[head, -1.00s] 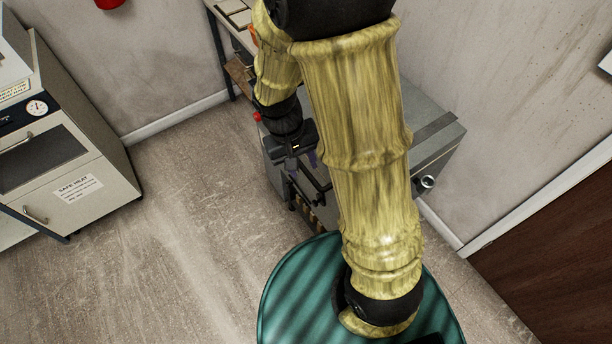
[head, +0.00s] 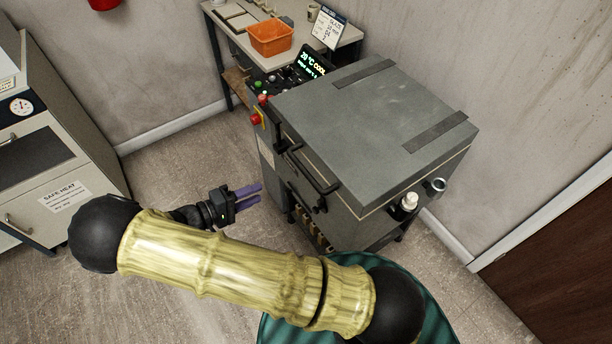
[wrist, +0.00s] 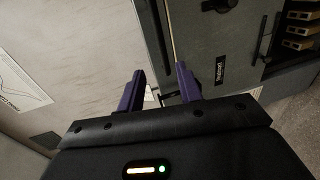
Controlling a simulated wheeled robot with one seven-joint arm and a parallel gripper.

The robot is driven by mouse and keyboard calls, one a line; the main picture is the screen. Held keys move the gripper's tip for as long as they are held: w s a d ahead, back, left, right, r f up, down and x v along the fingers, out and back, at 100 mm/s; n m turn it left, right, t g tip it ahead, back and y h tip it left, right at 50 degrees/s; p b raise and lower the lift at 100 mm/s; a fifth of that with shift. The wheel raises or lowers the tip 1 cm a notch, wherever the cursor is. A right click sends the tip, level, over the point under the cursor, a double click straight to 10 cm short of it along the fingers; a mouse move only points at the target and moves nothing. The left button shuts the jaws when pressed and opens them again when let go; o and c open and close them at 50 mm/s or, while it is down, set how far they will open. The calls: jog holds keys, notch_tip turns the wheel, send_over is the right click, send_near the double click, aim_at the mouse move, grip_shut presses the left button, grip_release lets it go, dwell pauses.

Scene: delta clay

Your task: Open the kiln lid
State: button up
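The grey kiln (head: 345,175) stands right of centre in the head view. Its lid (head: 370,115) lies flat and closed on top. A dark bar handle (head: 312,172) runs along the front edge of the lid. My gripper (head: 260,194) is left of the kiln's front, apart from the handle, its two purple fingers pointing toward the kiln. In the wrist view the fingers (wrist: 160,88) are spread apart with nothing between them. The kiln's front (wrist: 215,55) shows beyond them.
A control panel with a lit display (head: 311,65) and a red button (head: 255,118) sits at the kiln's left side. A bench with an orange bin (head: 271,37) stands behind. A cabinet (head: 50,165) stands at the left. Open floor lies between cabinet and kiln.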

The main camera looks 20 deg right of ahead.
aim_at(304, 174)
jog(key=p+x, duration=0.3)
jog(key=x, duration=1.4)
jog(key=shift+w+d+f+p, duration=0.1)
jog(key=shift+d+p, duration=0.1)
jog(key=shift+p, duration=0.15)
grip_shut()
